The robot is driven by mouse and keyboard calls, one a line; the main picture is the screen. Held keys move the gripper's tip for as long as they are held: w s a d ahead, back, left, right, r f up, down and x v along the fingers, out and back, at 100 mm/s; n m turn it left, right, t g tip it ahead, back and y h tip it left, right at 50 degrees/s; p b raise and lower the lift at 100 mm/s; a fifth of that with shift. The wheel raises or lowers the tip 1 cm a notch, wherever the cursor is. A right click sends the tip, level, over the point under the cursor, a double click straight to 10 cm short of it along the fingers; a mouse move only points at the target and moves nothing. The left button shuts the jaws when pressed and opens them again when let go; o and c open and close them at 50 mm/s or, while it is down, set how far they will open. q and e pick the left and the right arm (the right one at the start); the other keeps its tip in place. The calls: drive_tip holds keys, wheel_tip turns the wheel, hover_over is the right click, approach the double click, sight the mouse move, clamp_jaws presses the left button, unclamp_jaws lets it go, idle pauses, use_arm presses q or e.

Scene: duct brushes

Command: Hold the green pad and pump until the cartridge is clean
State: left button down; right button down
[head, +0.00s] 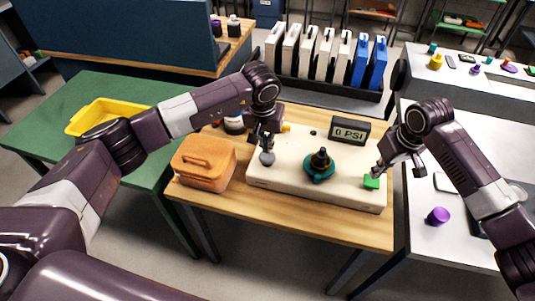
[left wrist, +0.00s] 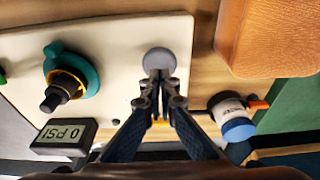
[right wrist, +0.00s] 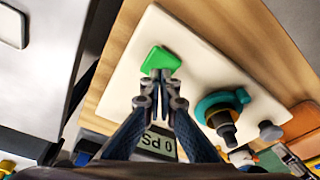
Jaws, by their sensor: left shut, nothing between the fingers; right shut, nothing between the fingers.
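A cream board (head: 340,195) lies on the wooden table. The green pad (head: 371,182) is at its right end. My right gripper (head: 377,171) is shut and empty with its tips at the pad; in the right wrist view the tips overlap the pad (right wrist: 160,60), but I cannot tell whether they press it. A grey round knob (head: 267,158) is at the board's left. My left gripper (head: 265,147) is shut and empty with its tips at this knob (left wrist: 160,60); contact is unclear. A black cartridge (head: 320,158) stands upright in a teal ring (head: 319,172). The display (head: 349,131) reads 0 PSI.
An orange case (head: 203,161) sits left of the board. A white jar with a blue band (left wrist: 233,122) is beside the board. A rack of white and blue binders (head: 325,60) stands behind. A purple cylinder (head: 438,216) is on the right table, a yellow tray (head: 98,114) on the green one.

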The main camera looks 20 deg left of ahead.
sight(267, 155)
idle(0.3)
drive_tip(key=shift+f, duration=1.3)
use_arm(q)
drive_tip(key=shift+f, duration=0.1)
drive_tip(key=shift+s+f, duration=0.1)
drive_tip(key=shift+f, duration=1.45)
drive_tip(key=shift+r, duration=1.15)
drive_tip(key=shift+f, duration=0.1)
